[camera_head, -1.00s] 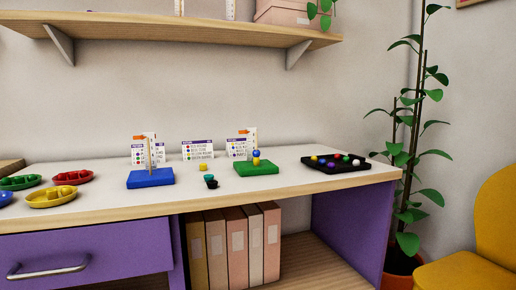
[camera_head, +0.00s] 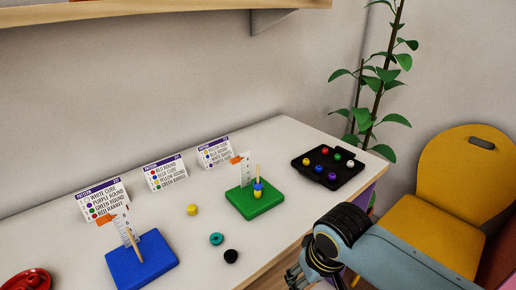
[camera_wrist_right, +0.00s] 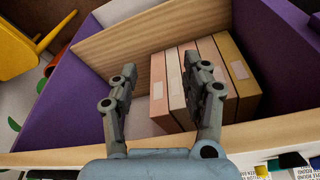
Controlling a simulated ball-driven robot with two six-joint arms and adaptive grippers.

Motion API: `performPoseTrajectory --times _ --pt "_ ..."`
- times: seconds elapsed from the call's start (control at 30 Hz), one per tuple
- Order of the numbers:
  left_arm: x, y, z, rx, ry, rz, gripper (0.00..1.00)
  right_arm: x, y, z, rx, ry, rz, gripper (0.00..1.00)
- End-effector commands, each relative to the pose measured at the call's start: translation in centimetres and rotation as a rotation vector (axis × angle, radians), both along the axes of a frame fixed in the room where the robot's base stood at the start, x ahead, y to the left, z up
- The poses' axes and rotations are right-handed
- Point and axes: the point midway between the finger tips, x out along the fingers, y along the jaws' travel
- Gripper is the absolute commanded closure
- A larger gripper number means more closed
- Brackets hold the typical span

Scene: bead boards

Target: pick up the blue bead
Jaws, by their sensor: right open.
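A blue bead (camera_head: 319,168) lies in the black tray (camera_head: 345,182) at the right end of the table, among red, green, white, yellow and purple beads. Another blue bead (camera_head: 258,185) is on the peg of the green board (camera_head: 270,203), with yellow below it. My right gripper (camera_head: 297,277) is at the front edge of the table, below and left of the tray, partly cut off in the head view. In the right wrist view, its fingers (camera_wrist_right: 158,68) are apart and empty. My left gripper is not in view.
A blue board (camera_head: 150,268) with a peg stands at the left. A yellow bead (camera_head: 192,209), a teal ring (camera_head: 216,239) and a black bead (camera_head: 231,256) lie loose between the boards. Pattern cards (camera_head: 165,172) stand behind. The right wrist view shows binders (camera_wrist_right: 190,95) on the shelf.

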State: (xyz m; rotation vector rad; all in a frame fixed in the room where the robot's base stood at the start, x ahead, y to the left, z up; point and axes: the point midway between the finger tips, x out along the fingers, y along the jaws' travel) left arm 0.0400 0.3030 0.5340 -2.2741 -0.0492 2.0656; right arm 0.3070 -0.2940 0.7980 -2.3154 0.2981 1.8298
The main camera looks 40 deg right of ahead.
Motion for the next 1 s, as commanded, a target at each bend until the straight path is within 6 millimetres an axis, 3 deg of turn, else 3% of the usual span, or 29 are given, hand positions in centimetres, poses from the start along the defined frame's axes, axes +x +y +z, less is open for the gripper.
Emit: performPoseTrajectory --times 0.03,0.23,0.3,0.47,0.6,0.8,0.9,1.0 --pt "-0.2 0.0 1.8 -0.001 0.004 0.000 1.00 0.4 0.2 3.4 0.004 -0.010 -0.007 0.52" --pt "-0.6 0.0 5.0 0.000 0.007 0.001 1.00 1.2 0.8 11.8 0.020 -0.029 -0.038 0.52" --pt "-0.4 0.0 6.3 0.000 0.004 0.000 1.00 2.6 0.9 14.8 0.043 -0.035 -0.100 0.52" --pt "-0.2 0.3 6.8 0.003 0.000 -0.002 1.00 7.6 0.1 16.6 0.131 -0.014 -0.368 0.52" --pt "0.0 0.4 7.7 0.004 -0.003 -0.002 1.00 11.7 -0.7 19.5 0.203 0.007 -0.600 0.52" --pt "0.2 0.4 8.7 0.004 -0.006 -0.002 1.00 15.9 -1.7 23.4 0.280 0.040 -0.869 0.52" --pt "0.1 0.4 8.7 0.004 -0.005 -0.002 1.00 16.7 -1.8 23.5 0.295 0.051 -0.927 0.52" --pt "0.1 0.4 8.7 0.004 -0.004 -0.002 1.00 17.1 -1.6 21.9 0.299 0.057 -0.940 0.52"
